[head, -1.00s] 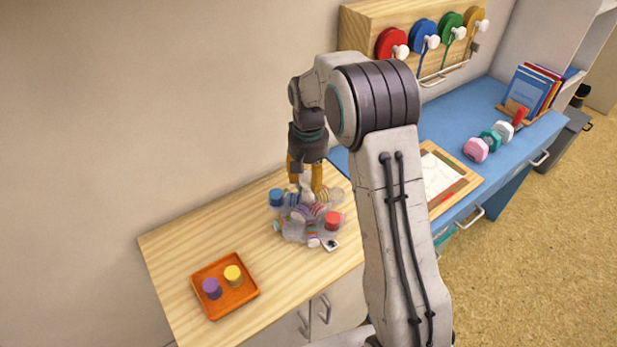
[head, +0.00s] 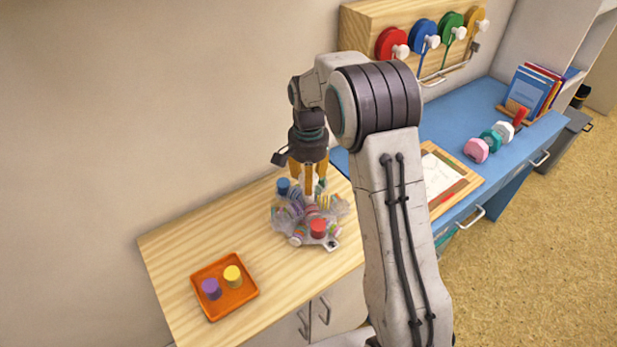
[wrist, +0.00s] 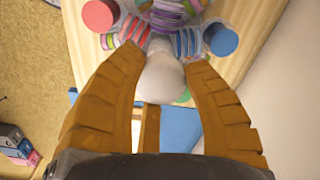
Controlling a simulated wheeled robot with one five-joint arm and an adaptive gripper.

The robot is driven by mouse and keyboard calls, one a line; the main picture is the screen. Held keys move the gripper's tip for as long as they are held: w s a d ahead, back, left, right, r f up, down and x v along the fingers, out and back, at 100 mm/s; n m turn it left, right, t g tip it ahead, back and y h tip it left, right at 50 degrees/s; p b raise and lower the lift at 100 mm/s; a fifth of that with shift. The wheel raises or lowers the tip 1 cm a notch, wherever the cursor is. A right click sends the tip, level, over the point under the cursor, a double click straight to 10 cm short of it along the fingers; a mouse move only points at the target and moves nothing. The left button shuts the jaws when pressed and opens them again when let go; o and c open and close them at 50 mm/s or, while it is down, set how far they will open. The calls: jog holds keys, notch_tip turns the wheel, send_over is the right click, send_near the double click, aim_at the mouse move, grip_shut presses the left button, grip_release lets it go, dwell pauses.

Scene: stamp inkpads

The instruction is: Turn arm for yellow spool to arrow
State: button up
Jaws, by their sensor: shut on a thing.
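A carousel (head: 322,243) with several clear arms of striped rings or spools stands on the wooden counter. It carries a blue cap (head: 284,186) at the back left and a red cap (head: 318,228) at the front. A white tab with a small dark mark (head: 332,244) juts out at its front right; I cannot make out whether the mark is an arrow. My gripper (head: 309,188) points down over the carousel's back and is shut on a white rounded knob (wrist: 160,82), which sits between the fingers in the wrist view. I cannot single out a yellow spool on it.
An orange tray (head: 222,311) with a purple cylinder (head: 211,288) and a yellow cylinder (head: 233,275) sits at the counter's front left. A panel of coloured discs (head: 366,28) stands behind the blue desk (head: 450,125).

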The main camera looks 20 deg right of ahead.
jog(key=shift+s+f+m, duration=0.1)
jog(key=shift+m, duration=1.25)
jog(key=shift+s+f+m, duration=0.1)
jog(key=shift+m, duration=3.85)
jog(key=o, duration=1.2)
jog(key=shift+w+r, duration=0.1)
jog(key=shift+w, duration=0.05)
jog(key=shift+o, duration=0.4)
jog(key=shift+w+r, duration=0.1)
jog(key=shift+r, duration=0.35)
notch_tip(320, 180, up, 11)
